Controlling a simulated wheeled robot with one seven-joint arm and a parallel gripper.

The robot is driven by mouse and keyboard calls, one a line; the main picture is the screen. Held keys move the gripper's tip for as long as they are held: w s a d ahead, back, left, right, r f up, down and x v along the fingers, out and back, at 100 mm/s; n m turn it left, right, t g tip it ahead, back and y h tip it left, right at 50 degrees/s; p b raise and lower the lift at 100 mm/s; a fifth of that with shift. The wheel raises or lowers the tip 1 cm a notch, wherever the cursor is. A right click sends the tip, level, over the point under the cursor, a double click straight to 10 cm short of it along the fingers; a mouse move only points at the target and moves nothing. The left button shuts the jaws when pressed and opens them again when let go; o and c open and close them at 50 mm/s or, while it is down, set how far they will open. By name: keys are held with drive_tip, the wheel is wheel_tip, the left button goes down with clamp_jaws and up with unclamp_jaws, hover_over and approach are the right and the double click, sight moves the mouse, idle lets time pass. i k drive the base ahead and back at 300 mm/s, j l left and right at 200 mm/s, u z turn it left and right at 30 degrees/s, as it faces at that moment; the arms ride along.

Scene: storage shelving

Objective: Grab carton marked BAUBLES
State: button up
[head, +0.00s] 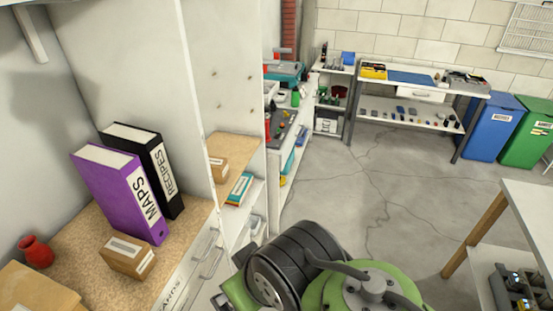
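No carton shows a readable BAUBLES mark. A small brown carton (128,256) with a pale label sits on the near cork-topped shelf, in front of the purple binder; its lettering is too small to read. A larger tan carton (38,290) is at the bottom left corner, partly cut off by the picture edge. Another small brown carton (217,169) stands on the shelf beyond the white divider, partly hidden by it. Green and black links of my arm fill the bottom middle. My gripper does not show.
Binders marked MAPS (120,200) and RECIPES (160,172) lean on the near shelf, with a red vase (36,252) to their left. A white divider (190,90) separates the bays. A white table (528,210) stands at right. The floor (400,190) between is clear.

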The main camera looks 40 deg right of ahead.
sight(219, 165)
drive_tip(key=l+z, duration=0.25)
drive_tip(key=z, duration=0.2)
drive_tip(key=i+l+u, duration=0.15)
drive_tip(key=u, duration=0.3)
drive_tip(key=i+l+u, duration=0.55)
drive_tip(key=u, duration=0.3)
drive_tip(key=i+l+u, duration=0.1)
drive_tip(key=l+u, duration=0.35)
